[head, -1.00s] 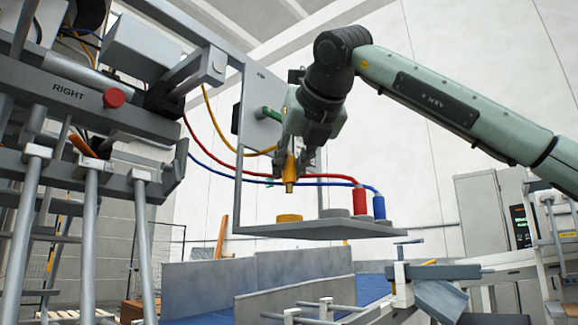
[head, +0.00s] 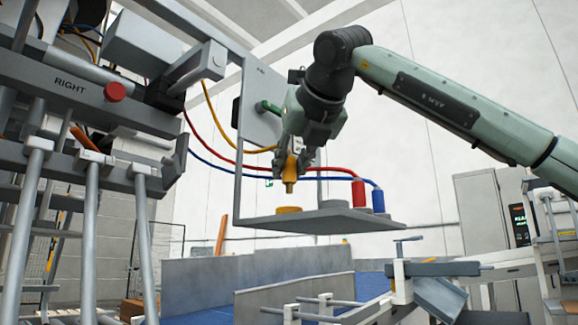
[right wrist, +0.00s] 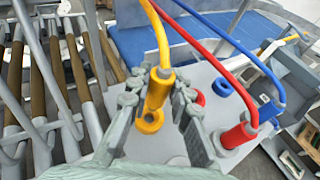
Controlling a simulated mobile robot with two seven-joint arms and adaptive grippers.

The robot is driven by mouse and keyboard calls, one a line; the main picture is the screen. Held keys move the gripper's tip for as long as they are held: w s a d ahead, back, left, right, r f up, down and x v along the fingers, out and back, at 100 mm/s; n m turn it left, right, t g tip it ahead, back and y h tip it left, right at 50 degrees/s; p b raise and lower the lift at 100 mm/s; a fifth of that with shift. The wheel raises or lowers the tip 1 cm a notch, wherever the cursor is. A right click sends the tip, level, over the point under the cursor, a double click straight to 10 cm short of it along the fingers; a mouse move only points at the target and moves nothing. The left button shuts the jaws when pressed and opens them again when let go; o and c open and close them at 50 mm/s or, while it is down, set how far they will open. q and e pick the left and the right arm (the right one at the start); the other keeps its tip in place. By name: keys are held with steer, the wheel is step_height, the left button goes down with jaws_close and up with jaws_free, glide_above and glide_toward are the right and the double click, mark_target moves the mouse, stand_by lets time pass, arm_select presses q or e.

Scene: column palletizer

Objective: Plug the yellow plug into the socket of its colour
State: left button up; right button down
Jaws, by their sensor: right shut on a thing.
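My right gripper (head: 293,165) is shut on the yellow plug (head: 290,176), which points down with its metal tip low. The right wrist view also shows the yellow plug (right wrist: 162,84) between the two fingers, its yellow cable running up. The yellow socket (head: 289,210) is a round ring on the grey shelf, below the plug tip with a small gap between. It also shows in the right wrist view (right wrist: 150,122), partly hidden behind the plug and the fingers. My left gripper is not in view.
A red plug (head: 358,193) and a blue plug (head: 378,201) stand upright at the shelf's right, with cables arching left. Red (right wrist: 197,97) and blue (right wrist: 222,87) socket rings show in the right wrist view. A metal frame (head: 238,150) rises at the shelf's left.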

mark_target(290, 186)
steer(key=shift+f+b, duration=1.5)
steer(key=shift+f, duration=0.1)
stand_by(1.4)
steer(key=shift+f+b, duration=0.45)
stand_by(0.6)
steer(key=c, duration=1.3)
jaws_free()
steer(key=shift+r, duration=0.1)
steer(key=v, duration=0.8)
